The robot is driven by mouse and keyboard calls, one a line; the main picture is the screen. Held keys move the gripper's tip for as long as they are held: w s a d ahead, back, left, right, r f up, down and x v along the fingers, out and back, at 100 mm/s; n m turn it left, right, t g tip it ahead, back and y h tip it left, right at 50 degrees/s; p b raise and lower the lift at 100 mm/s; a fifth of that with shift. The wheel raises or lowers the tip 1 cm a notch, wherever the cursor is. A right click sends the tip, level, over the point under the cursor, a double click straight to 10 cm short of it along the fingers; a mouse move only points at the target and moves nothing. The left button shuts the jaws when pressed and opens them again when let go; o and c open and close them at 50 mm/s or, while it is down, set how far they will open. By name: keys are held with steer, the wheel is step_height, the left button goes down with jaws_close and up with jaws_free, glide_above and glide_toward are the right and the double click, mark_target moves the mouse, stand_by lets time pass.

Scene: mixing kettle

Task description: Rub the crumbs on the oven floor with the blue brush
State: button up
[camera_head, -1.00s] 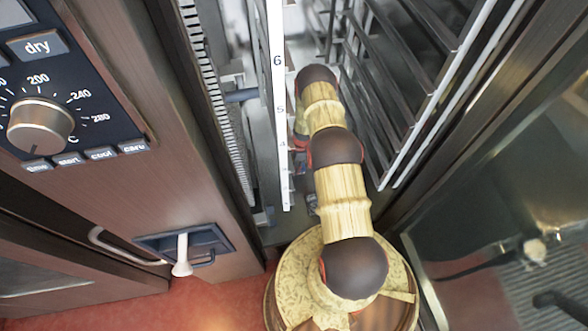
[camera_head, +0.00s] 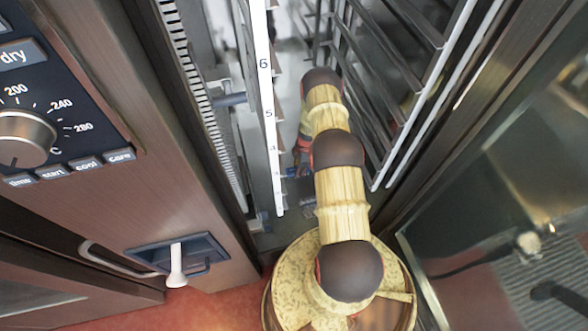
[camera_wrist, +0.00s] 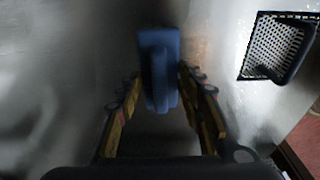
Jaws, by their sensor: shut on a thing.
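The blue brush (camera_wrist: 158,65) is between the two fingers of my gripper (camera_wrist: 159,84) in the wrist view, and the fingers are shut on it. Its far end is over the grey metal oven floor (camera_wrist: 75,75). I cannot tell whether its bristles touch the floor. A faint brownish patch (camera_wrist: 200,38) shows on the floor just right of the brush; I cannot tell if it is crumbs. In the head view my arm reaches down into the open oven and largely hides the gripper and brush.
A dark perforated drain cover (camera_wrist: 271,48) lies right of the brush. Wire rack rails (camera_head: 375,110) stand close right of my arm, and a numbered white strip (camera_head: 270,120) stands close left. The control panel (camera_head: 50,100) is at far left, the glass door (camera_head: 500,210) at right.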

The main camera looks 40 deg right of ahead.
steer(key=shift+s+d+f+b, duration=0.15)
steer(key=shift+s+d, duration=0.3)
steer(key=shift+d, duration=0.45)
steer(key=shift+s+d+r+b, duration=0.1)
steer(key=shift+s+d+b, duration=0.25)
steer(key=shift+d, duration=0.55)
steer(key=shift+s+d+f+b, duration=0.1)
steer(key=shift+s+d, duration=0.45)
steer(key=shift+d, duration=0.35)
steer(key=shift+s+d+b, duration=0.15)
steer(key=shift+s+d, duration=0.2)
steer(key=shift+d, duration=0.35)
steer(key=shift+s+d+b, duration=0.15)
steer(key=shift+s+d, duration=0.15)
steer(key=shift+d, duration=0.4)
steer(key=shift+r, duration=0.2)
steer(key=shift+r+p, duration=2)
steer(key=shift+r, duration=0.95)
